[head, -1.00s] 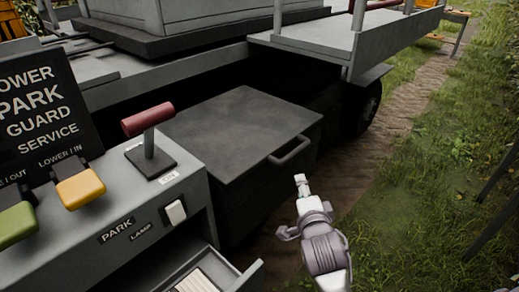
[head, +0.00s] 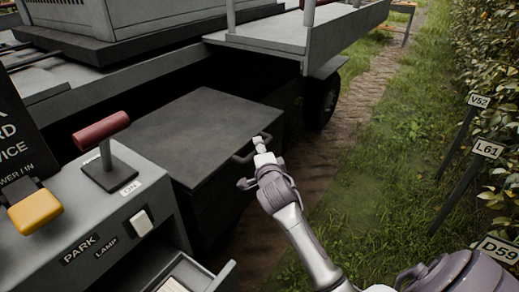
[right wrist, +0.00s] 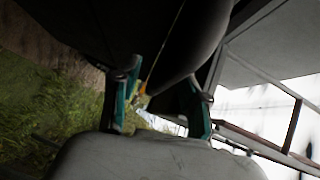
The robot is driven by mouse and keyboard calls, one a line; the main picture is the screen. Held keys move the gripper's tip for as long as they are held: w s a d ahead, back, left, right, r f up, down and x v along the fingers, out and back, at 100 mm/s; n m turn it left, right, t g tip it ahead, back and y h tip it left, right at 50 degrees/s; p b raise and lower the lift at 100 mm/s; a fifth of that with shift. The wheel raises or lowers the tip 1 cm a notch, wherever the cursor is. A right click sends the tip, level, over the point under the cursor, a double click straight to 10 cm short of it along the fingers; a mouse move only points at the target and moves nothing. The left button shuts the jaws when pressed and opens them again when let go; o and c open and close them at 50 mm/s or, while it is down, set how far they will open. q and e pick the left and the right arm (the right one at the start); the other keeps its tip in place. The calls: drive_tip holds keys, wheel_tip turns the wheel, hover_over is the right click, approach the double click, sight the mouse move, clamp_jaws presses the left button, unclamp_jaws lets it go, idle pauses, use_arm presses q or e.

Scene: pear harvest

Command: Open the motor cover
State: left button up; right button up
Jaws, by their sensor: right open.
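The motor cover (head: 190,130) is the flat dark grey lid of a low box beside the control panel. It lies closed and level. A bar handle (head: 240,159) sits on its right edge, partly hidden behind my right gripper. My right gripper (head: 259,145) is at the handle in the head view. In the right wrist view my right gripper (right wrist: 158,103) shows two teal-edged fingers apart. A large dark rounded shape (right wrist: 200,40) is close in front of them. I cannot tell whether the fingers touch the handle. My left gripper is not in view.
The grey control panel (head: 55,218) with a red-handled lever (head: 102,131) and a yellow lever (head: 36,212) stands at left. An open drawer (head: 215,280) juts out below it. A grey platform (head: 285,32) overhangs behind the cover. Grass (head: 365,190) and label stakes lie at right.

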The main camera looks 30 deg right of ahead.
drive_tip(key=shift+w+d, duration=0.1)
drive_tip(key=shift+w, duration=0.1)
clamp_jaws()
idle(0.4)
